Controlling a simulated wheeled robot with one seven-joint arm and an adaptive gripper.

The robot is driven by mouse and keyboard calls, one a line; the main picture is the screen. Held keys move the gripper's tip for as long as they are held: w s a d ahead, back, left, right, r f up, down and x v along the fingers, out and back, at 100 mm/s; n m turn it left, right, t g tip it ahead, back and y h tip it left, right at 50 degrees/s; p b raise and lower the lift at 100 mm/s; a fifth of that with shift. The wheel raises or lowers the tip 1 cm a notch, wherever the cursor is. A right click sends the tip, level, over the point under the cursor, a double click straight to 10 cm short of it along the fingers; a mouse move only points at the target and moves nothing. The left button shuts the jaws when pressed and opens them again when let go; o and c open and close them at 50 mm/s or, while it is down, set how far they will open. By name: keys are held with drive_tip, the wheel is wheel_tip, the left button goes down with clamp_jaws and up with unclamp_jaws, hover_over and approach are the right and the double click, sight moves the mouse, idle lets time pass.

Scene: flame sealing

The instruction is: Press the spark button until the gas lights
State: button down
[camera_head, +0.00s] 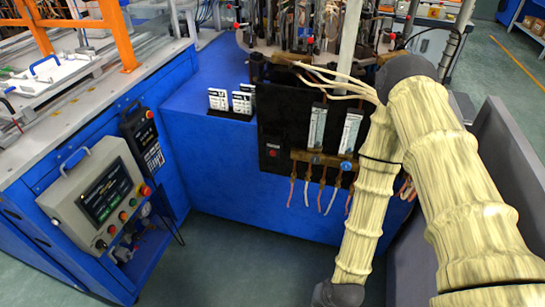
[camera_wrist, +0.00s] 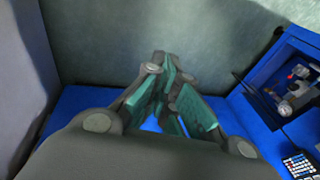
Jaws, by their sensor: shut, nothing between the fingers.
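A small red button (camera_head: 272,153) sits on the lower left of a black panel (camera_head: 273,120) on the blue machine's front. It may be the spark button; no label is readable. Two flow meters (camera_head: 318,128) with knobs (camera_head: 316,160) are fixed to the right of it. The burner area is at the top, and I cannot make out a flame. My gripper (camera_wrist: 166,68) is shut and empty in the wrist view, its teal-padded fingers together over blue and grey surfaces. In the head view it is out of frame below; the button is not visible in the wrist view.
A control box (camera_head: 100,195) with a screen and coloured buttons stands at left. A black keypad pendant (camera_head: 142,135) hangs beside it. White cards (camera_head: 242,102) stand on the blue top. Thin hoses (camera_head: 307,188) hang below the meters. Green floor (camera_head: 250,260) is clear in front.

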sight(273, 153)
drive_tip(key=w+a+r+m+t+y+b, duration=0.1)
drive_tip(key=w+a+m+t, duration=0.1)
drive_tip(key=w+a, duration=0.3)
drive_tip(key=w+a+r+m+t+y, duration=0.1)
drive_tip(key=w+a+m, duration=0.15)
drive_tip(key=w, duration=0.45)
drive_tip(key=w+a+r+m+t+b, duration=0.1)
drive_tip(key=w+a+r+m+t, duration=0.1)
drive_tip(key=w+r, duration=0.3)
drive_tip(key=w+a+r+m+t+b, duration=0.1)
drive_tip(key=w+a+r+m, duration=0.3)
drive_tip(key=w, duration=0.7)
drive_tip(key=w+a+r+m+t+y+b, duration=0.1)
drive_tip(key=w+a+r+m+t, duration=0.2)
drive_tip(key=w+r, duration=0.4)
drive_tip(key=shift+w+a+t, duration=0.25)
drive_tip(key=shift+w+t, duration=0.05)
drive_tip(key=shift+w, duration=0.25)
drive_tip(key=w+d, duration=0.2)
drive_tip(key=w, duration=0.6)
drive_tip(key=shift+w+d+b, duration=0.15)
drive_tip(key=shift+d+b, duration=0.2)
drive_tip(key=shift+b, duration=0.1)
